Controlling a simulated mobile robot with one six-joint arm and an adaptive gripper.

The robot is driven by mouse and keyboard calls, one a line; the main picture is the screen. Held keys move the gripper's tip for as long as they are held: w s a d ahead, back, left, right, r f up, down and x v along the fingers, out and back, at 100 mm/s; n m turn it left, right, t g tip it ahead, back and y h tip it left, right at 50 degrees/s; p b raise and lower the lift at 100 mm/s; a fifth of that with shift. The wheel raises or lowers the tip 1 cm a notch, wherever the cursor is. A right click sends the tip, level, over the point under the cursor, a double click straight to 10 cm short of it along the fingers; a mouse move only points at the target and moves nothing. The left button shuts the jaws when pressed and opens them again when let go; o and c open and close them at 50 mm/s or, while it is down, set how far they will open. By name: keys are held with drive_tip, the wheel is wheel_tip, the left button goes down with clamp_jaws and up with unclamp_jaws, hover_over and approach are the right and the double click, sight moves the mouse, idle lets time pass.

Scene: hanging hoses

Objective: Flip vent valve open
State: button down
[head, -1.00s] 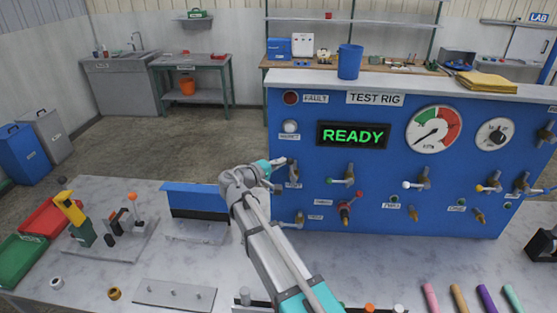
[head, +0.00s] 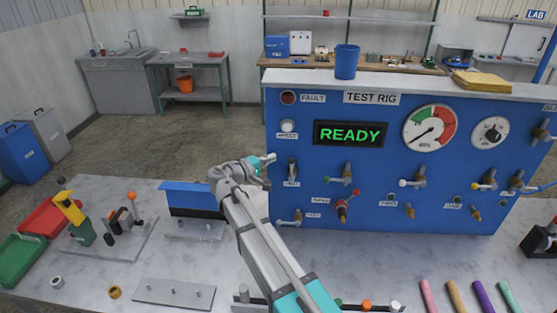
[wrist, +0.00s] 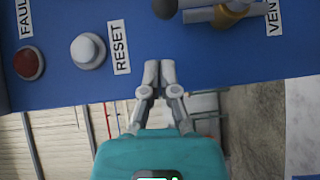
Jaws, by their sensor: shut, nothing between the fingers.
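The vent valve (head: 292,170) is on the left side of the blue test rig panel, above its VENT label (head: 291,184). Its handle stands upright in the head view. In the wrist view, which is turned sideways, the valve's brass body (wrist: 232,15) and the handle's dark knob (wrist: 164,8) show at the top edge, partly cut off. My gripper (head: 271,158) is just left of the valve in the head view. In the wrist view my gripper (wrist: 159,72) has its fingertips together, empty, pointing at the panel and apart from the valve.
The white reset button (wrist: 88,50) and red fault lamp (wrist: 28,64) are beside my fingers in the wrist view. Other valves, such as the red-handled one (head: 342,209), sit close by on the panel. A blue-topped stand (head: 196,196) is left of my arm.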

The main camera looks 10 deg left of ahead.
drive_tip(key=p+v, duration=0.1)
drive_tip(key=v, duration=0.9)
drive_tip(key=shift+s+r, duration=0.15)
drive_tip(key=shift+r, duration=0.15)
drive_tip(key=shift+a, duration=0.1)
drive_tip(key=w+d+f+m+g+y+b, duration=0.15)
drive_tip(key=d+f+g, duration=0.35)
drive_tip(key=d, duration=0.8)
drive_tip(key=d+f+m+g, duration=0.3)
drive_tip(key=d+f, duration=0.4)
drive_tip(key=d, duration=0.6)
drive_tip(key=s+d+f+m+g+y, duration=0.3)
drive_tip(key=s+d, duration=0.3)
drive_tip(key=d, duration=0.3)
drive_tip(key=s+d+f+m+g+y+b, duration=0.1)
drive_tip(key=s+d+f+m+g+y, duration=0.2)
drive_tip(key=d, duration=0.6)
drive_tip(key=s+f+y, duration=0.2)
drive_tip(key=s, duration=0.1)
drive_tip(key=shift+s+d, duration=0.2)
drive_tip(key=shift+s, duration=0.1)
